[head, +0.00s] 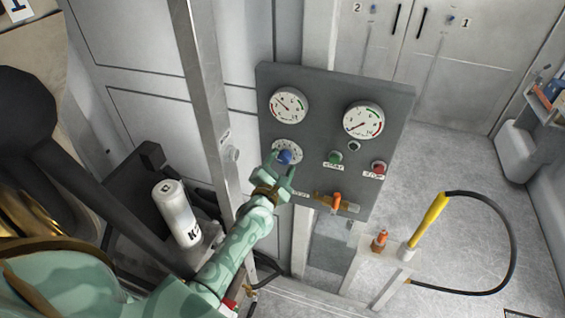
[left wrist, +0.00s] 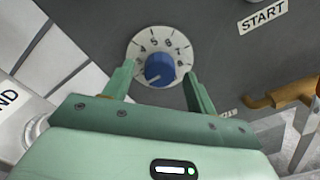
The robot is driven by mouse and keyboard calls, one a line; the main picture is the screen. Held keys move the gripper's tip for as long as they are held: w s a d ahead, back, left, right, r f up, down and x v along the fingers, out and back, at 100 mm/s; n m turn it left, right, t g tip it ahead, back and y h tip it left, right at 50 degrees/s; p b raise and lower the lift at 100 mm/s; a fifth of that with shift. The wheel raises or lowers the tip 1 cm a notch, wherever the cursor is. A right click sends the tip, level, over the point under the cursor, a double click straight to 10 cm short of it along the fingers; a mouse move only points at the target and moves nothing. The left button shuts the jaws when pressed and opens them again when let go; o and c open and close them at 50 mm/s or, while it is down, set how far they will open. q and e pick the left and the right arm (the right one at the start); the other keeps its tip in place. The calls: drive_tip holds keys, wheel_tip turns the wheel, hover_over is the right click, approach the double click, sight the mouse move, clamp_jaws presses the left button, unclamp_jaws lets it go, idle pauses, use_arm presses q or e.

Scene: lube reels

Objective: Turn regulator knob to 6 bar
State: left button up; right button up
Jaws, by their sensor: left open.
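The blue regulator knob (head: 284,156) sits on a white numbered dial (head: 294,146) on the grey panel (head: 320,88). A pale mark on the knob points to the lower left. My left gripper (head: 281,174) is open, with its fingertips either side of the knob at its lower part. In the left wrist view the fingers (left wrist: 160,82) stand apart from the knob, with gaps on both sides. My right gripper is not in view.
Two gauges (head: 290,105) (head: 363,120) sit above the knob. A green button (head: 335,157), a red button (head: 378,167) and an orange-handled valve (head: 337,201) are on the panel's right and lower part. A metal post (head: 207,80) stands left of the panel.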

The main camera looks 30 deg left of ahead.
use_arm(q)
drive_tip(key=shift+w+a, duration=0.15)
drive_tip(key=shift+w, duration=0.45)
drive_tip(key=c, duration=1)
